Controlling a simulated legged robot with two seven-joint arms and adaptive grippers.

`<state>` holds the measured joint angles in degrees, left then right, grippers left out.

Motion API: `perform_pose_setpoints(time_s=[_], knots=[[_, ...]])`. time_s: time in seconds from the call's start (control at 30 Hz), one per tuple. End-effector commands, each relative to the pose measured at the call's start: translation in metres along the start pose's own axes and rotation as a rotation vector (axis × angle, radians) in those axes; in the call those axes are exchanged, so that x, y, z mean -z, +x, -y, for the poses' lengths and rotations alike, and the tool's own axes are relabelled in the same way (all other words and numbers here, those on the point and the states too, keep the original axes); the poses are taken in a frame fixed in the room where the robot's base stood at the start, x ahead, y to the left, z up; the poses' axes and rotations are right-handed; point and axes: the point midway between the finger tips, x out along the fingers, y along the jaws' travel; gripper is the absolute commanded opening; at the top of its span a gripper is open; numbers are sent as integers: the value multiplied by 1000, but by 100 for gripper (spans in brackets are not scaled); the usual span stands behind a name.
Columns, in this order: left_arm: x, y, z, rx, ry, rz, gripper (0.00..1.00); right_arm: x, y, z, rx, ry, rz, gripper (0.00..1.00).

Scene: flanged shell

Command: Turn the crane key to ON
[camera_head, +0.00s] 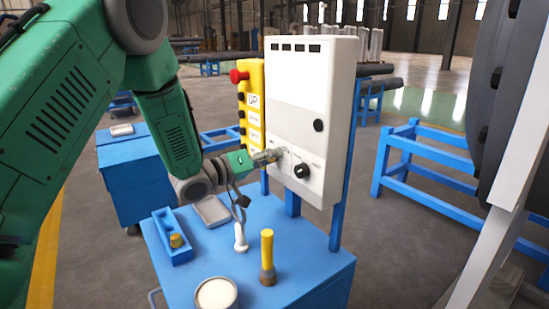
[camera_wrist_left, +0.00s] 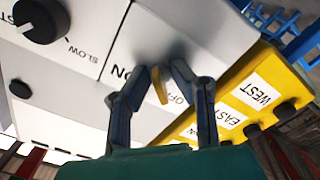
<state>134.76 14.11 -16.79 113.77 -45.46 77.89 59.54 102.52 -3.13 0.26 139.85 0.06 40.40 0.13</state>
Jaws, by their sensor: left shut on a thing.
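The crane key (camera_wrist_left: 160,86) is a small brass-coloured piece on the face of the white control panel (camera_head: 305,85). In the left wrist view it sits between the fingertips of my left gripper (camera_wrist_left: 161,72), with the ON and OFF lettering on either side. In the head view the left gripper (camera_head: 272,156) reaches the panel's lower left, its tips at the panel face, and hides the key. The gripper is shut on the key. My right gripper is not in view.
A black speed knob (camera_head: 302,171) is right of the gripper. A yellow pendant (camera_head: 251,110) with a red button hangs left of the panel.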

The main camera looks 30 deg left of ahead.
Motion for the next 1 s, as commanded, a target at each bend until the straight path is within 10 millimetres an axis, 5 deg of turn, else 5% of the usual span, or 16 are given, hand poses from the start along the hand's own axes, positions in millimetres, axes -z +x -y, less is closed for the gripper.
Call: perform_pose_setpoints(time_s=[1.0], knots=[[7, -1, 0, -1, 42, -16, 0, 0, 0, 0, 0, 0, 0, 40]])
